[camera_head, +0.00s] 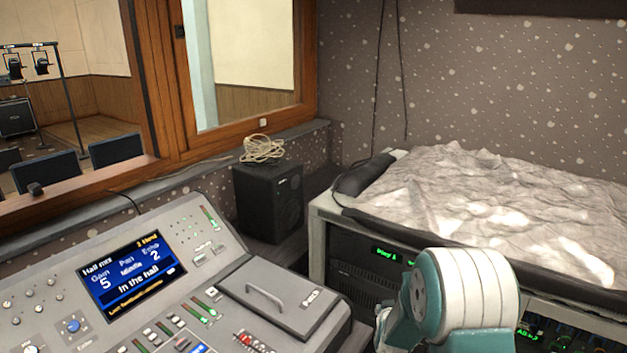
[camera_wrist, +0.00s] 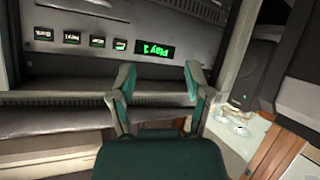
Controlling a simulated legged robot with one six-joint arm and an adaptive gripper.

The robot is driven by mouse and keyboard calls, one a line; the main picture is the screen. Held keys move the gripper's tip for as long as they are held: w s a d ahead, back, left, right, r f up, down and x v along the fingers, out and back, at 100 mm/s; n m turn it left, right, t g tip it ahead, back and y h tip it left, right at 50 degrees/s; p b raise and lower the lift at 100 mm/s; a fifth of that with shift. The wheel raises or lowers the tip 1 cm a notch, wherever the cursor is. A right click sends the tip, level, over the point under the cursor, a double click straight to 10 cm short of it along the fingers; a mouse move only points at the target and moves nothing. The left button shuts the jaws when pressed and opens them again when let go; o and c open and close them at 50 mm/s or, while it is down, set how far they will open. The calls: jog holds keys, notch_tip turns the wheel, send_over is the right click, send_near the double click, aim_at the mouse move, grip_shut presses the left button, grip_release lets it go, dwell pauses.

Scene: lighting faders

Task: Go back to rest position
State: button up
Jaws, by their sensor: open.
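My gripper (camera_wrist: 158,80) shows in the wrist view with its two teal and grey fingers spread apart. Nothing is between the fingers. They are in front of a grey rack unit with a green lit display (camera_wrist: 154,52) and small lit buttons beside it. In the head view my white and teal arm is at the lower right, in front of the equipment rack (camera_head: 322,240); the fingers are hidden there. The mixing console (camera_head: 225,240) with faders and a blue screen (camera_head: 131,276) is at the lower left, apart from the visible part of my arm.
A black speaker (camera_head: 268,203) with a coiled cable (camera_head: 262,149) on top stands between console and rack. A crumpled grey cover (camera_head: 480,190) lies over the rack top. A wooden-framed window (camera_head: 170,80) is behind the console. The space above the console is clear.

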jog(key=s+a+r+g+y, duration=0.1)
jog(key=s+a+r, duration=0.1)
jog(key=s+r, duration=0.6)
jog(key=s+a+r+g+y, duration=0.25)
jog(key=s+r, duration=0.25)
jog(key=r, duration=0.5)
jog(key=s+r+g, duration=0.1)
jog(key=s+r, duration=0.1)
jog(key=s, duration=1)
jog(key=s+r+g, duration=0.2)
jog(key=s+r, duration=0.1)
jog(key=s, duration=0.9)
jog(key=shift+s+a+r+m+h, duration=0.2)
jog(key=shift+a+r+m+h, duration=0.05)
jog(key=shift+m+h, duration=0.1)
